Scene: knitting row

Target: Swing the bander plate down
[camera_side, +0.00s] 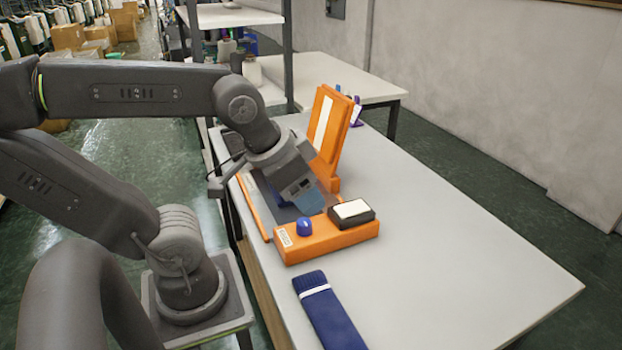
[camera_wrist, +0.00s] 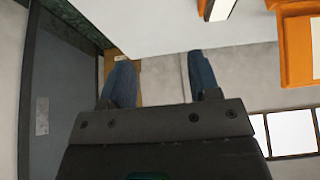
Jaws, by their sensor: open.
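The orange bander plate (camera_side: 327,125) stands upright, tilted back slightly, with a pale strip down its face. It is hinged near the back of the orange bander, whose front block (camera_side: 325,240) carries a blue knob (camera_side: 304,226) and a dark pad with a white top (camera_side: 351,211). My gripper (camera_side: 309,202) points down in front of the raised plate, over the bander's middle, and hides part of it. In the wrist view my gripper (camera_wrist: 163,75) shows two blue fingers spread apart with nothing between them. Orange parts (camera_wrist: 297,45) show at the right there; contact cannot be told.
A folded navy textile with a white band (camera_side: 323,300) lies in front of the bander. The pale tabletop (camera_side: 450,250) is clear to the right. Small purple and blue items (camera_side: 355,112) stand behind the plate. A shelf post (camera_side: 288,50) rises at the back left.

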